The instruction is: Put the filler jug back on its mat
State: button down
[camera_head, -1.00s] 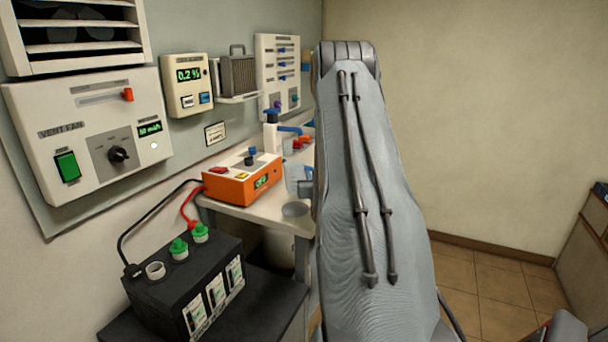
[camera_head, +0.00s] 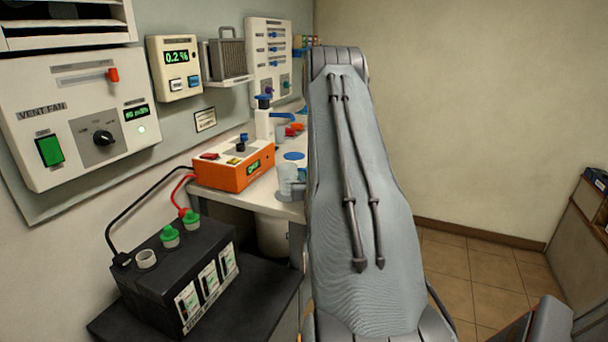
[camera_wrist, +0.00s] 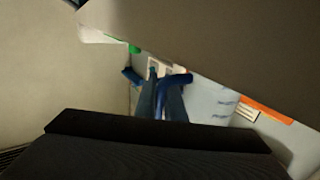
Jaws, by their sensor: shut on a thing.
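The filler jug (camera_head: 291,176), a small translucent bluish cup, shows in the head view at the left edge of my arm. It is upright, low over or on a grey round patch (camera_head: 284,196) near the bench's front edge, which looks like a mat. I cannot tell whether it touches. A blue disc (camera_head: 294,155) lies on the bench behind it. In the wrist view, the narrow fingers of my gripper (camera_wrist: 161,90) are shut on a blue part, apparently the jug's handle. My arm hides the gripper in the head view.
An orange charger (camera_head: 233,170) stands left of the jug on the bench (camera_head: 262,200). A white bottle with a blue top (camera_head: 264,122) and small red items (camera_head: 294,129) are behind. A black battery (camera_head: 180,275) with cables stands at the front left.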

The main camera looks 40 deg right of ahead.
jog(key=shift+f+b, duration=0.3)
jog(key=shift+f, duration=0.1)
dwell(0.3)
jog(key=c, duration=1.8)
grip_release()
jog(key=shift+o, duration=0.2)
jog(key=b+v, duration=0.1)
jog(key=v, duration=0.6)
jog(key=shift+s+a+b, duration=0.25)
jog(key=shift+s+b, duration=0.1)
jog(key=shift+b, duration=0.05)
jog(key=shift+s, duration=0.15)
